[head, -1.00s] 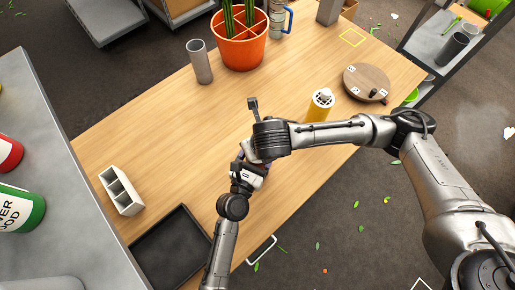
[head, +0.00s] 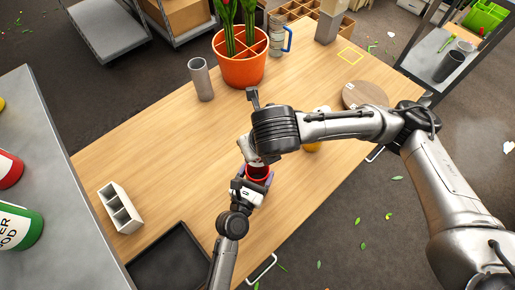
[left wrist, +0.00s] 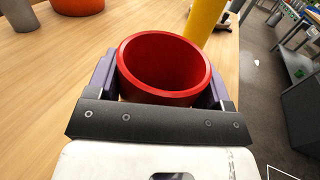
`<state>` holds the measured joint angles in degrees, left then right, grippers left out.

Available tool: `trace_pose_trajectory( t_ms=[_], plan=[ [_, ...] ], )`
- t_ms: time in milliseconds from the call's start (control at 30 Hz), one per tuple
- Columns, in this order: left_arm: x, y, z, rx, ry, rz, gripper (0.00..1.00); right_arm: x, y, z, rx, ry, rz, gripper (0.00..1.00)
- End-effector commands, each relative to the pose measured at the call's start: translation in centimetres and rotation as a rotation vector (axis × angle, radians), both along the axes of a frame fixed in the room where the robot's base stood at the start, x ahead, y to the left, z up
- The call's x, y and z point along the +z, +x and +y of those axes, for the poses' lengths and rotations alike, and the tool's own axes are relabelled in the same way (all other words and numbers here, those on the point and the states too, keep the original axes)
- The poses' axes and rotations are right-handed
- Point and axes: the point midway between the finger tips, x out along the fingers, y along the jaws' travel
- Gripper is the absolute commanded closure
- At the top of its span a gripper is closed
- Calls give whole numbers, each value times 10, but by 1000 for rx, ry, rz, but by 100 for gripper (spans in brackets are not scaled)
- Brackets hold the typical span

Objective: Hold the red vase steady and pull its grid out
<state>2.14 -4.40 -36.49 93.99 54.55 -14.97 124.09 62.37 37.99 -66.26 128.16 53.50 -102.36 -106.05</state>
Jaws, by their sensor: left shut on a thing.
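The red vase (head: 259,173) stands on the wooden table near its front edge, partly hidden under my right arm in the head view. In the left wrist view the red vase (left wrist: 165,68) sits between the two fingers of my left gripper (left wrist: 162,82), which is shut on its sides. Its mouth is open, and I see only plain red inside, no grid. My left gripper (head: 254,184) also shows in the head view. My right gripper (head: 250,150) is above the vase; its fingers and anything in them are hidden.
An orange pot (head: 240,68) with green stems and a divided top stands at the back, beside a grey cylinder (head: 201,80). A white compartment holder (head: 120,208) and a black tray (head: 170,258) are at left. A round wooden board (head: 364,95) lies at right.

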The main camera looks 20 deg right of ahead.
Motion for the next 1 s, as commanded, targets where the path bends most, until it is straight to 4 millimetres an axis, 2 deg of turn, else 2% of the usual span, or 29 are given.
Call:
trace_pose_trajectory(
  t_ms=[267,300,567,833,1000],
  plan=[
    [-1,0,0,0,1,1,60,2,0,0,0,0,-1,96],
    [-1,0,0,0,1,1,26,2,0,0,0,0,-1,96],
    [0,0,0,0,1,1,1,2,0,0,1,0,-1,96],
    [0,-1,1,0,1,1,0,2,0,0,1,0,-1,96],
    [-1,-13,15,1,1,2,0,2,0,0,1,0,-1,96]
  ],
)
